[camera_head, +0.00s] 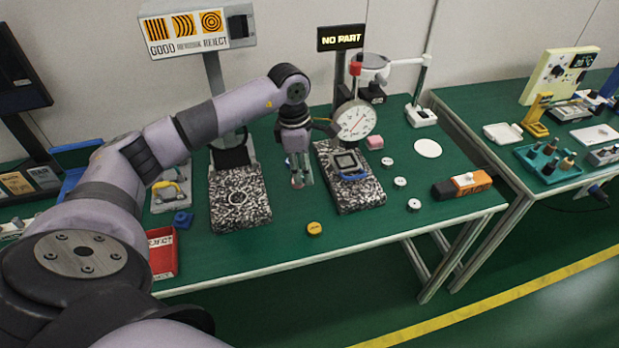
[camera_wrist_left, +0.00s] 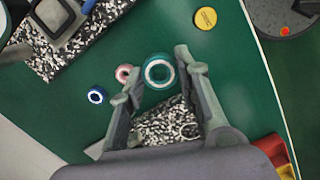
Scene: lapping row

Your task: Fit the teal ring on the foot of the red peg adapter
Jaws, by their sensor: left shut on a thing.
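My left gripper (camera_head: 298,182) hangs over the green table between two speckled plates. In the left wrist view its fingertips (camera_wrist_left: 156,70) are shut on a teal ring (camera_wrist_left: 146,80) with a pale inner band, held with its opening facing the camera. In the head view the gripper largely hides both. My right gripper is not in view.
A small blue ring (camera_wrist_left: 97,95) lies beyond the pinkish piece. The right speckled plate (camera_head: 364,196) carries a blue-based frame (camera_head: 347,163) near a dial gauge (camera_head: 356,121). The left speckled plate (camera_head: 238,198), a yellow disc (camera_head: 314,228) and a red bin (camera_head: 163,254) are nearby.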

